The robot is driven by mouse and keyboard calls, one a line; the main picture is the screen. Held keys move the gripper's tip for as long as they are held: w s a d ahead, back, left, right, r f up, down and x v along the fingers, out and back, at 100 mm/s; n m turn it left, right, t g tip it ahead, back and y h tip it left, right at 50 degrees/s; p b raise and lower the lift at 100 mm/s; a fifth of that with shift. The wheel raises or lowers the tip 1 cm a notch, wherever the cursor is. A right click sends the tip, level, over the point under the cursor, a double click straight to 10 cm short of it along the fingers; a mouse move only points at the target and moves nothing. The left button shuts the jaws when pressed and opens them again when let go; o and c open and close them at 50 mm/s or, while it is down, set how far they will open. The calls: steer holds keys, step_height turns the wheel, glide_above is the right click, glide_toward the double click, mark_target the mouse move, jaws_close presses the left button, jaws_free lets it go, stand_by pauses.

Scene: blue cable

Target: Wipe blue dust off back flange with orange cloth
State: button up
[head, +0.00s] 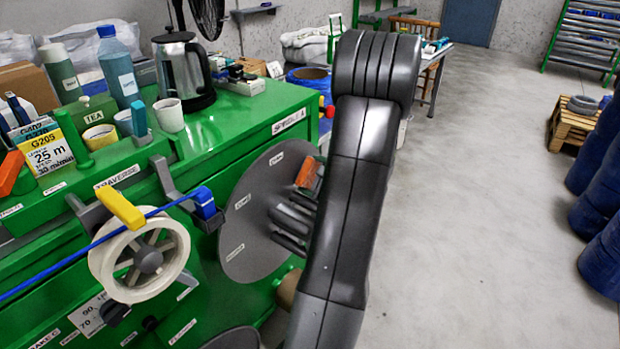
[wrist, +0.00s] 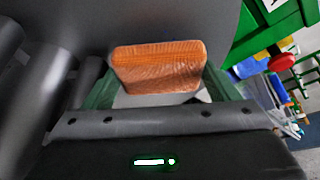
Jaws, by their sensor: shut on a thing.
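The orange cloth (head: 308,172), a folded pad, is held in front of the large grey disc-shaped flange (head: 245,245). In the wrist view the cloth (wrist: 158,66) sits between the green fingers of my gripper (wrist: 160,84), which is shut on it. The grey flange face (wrist: 180,20) fills the top of that view behind the cloth. I cannot tell whether the cloth touches it. No blue dust is distinct on the visible flange; my arm and the cloth hide part of its right side.
Grey cylindrical bars (wrist: 50,85) stand close on the left of my gripper. A green machine cabinet (head: 235,130) carries a kettle (head: 183,72), bottles and cups. A blue cable (head: 85,252) runs past a cream wheel (head: 172,245).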

steer(key=shift+w+d+r, duration=0.15)
steer(key=shift+w+d, duration=1.8)
steer(key=shift+w, duration=0.15)
steer(key=shift+s+b, duration=0.1)
steer(key=shift+b, duration=0.3)
steer(key=shift+s+a+b, duration=0.65)
steer(key=shift+s+a, duration=0.05)
steer(key=shift+s, duration=0.4)
steer(key=shift+s+a+b, duration=0.65)
steer(key=shift+s+a, duration=0.05)
steer(key=shift+s, duration=0.35)
steer(key=shift+s+a+b, duration=0.65)
steer(key=shift+s+a, duration=0.05)
steer(key=shift+s, duration=0.4)
